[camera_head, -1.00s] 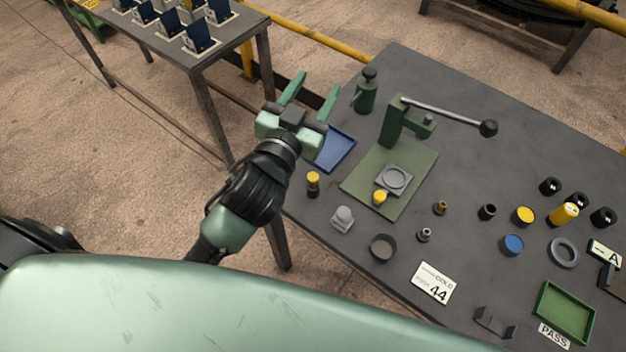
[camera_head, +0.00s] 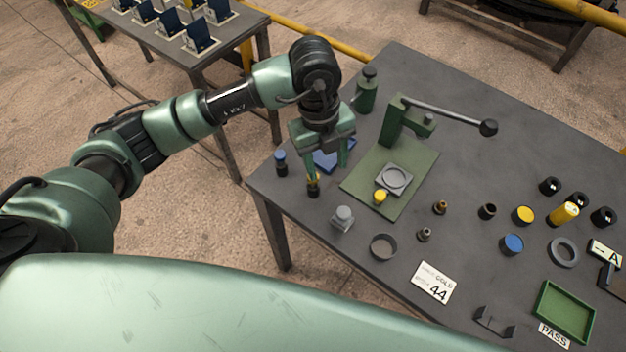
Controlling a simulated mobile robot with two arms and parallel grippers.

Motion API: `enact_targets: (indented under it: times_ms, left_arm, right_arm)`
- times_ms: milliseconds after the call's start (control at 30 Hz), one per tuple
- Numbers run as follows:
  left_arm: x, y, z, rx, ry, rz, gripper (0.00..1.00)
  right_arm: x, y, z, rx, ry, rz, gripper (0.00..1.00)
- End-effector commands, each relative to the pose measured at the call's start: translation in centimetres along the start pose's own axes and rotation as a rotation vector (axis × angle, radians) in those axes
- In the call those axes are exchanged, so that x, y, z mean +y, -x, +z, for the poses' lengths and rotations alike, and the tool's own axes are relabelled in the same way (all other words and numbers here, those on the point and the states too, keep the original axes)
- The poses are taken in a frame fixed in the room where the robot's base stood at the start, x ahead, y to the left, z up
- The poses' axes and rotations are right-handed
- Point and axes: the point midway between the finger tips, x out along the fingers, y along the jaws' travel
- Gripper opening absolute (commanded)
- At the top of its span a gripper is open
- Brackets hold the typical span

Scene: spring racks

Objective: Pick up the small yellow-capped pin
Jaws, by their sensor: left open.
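The small yellow-capped pin (camera_head: 313,189) stands upright near the table's left edge, with a dark body and a yellow top. My left gripper (camera_head: 327,170) points down just above it and is open. The left finger overlaps the pin's cap in the picture, so the cap is partly hidden; I cannot tell whether they touch. The other finger is to the right, over the blue tray (camera_head: 325,167). A second yellow-topped piece (camera_head: 380,196) sits on the green press base. My right gripper is not in view.
A blue-capped pin (camera_head: 281,163) stands close on the left. A grey block (camera_head: 343,218) stands in front. The green lever press (camera_head: 395,125) and a green knobbed piece (camera_head: 367,92) are to the right and behind. A black ring (camera_head: 383,247) lies nearer me.

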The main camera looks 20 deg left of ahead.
Motion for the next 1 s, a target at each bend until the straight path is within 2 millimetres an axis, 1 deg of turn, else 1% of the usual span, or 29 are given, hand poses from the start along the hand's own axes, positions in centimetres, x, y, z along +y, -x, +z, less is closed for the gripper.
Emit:
enact_targets:
  times_ms: [33,100,167,367,467,567,600,700,800,967,1000]
  left_arm:
    - [0.7,0.3,1.3,-0.046,0.028,0.035,0.50]
    - [1.4,0.5,2.3,-0.084,0.057,0.068,0.50]
    - [1.7,0.2,2.8,-0.099,0.068,0.081,0.50]
    - [2.0,-1.9,3.0,-0.099,0.069,0.085,0.50]
    - [2.2,-3.0,2.9,-0.097,0.068,0.086,0.50]
    - [2.5,-4.6,3.0,-0.097,0.067,0.085,0.50]
    - [2.5,-5.3,3.1,-0.098,0.068,0.084,0.50]
    - [2.5,-6.5,3.2,-0.097,0.067,0.082,0.50]
    - [2.5,-7.0,3.3,-0.099,0.065,0.080,0.50]
    - [2.5,-7.0,3.3,-0.099,0.065,0.079,0.50]
    - [2.5,-7.0,3.3,-0.099,0.065,0.079,0.48]
  right_arm:
    - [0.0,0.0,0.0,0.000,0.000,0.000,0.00]
    - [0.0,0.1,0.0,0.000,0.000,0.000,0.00]
    - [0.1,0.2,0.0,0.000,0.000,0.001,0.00]
    - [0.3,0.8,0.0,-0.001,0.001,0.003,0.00]
    - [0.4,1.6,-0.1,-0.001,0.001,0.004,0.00]
    - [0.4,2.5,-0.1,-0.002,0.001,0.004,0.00]
    - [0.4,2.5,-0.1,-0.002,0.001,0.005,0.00]
    - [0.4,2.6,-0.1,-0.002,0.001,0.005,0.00]
    - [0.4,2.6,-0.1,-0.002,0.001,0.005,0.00]
    - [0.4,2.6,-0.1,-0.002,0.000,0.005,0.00]
    - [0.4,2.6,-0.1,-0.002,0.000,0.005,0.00]
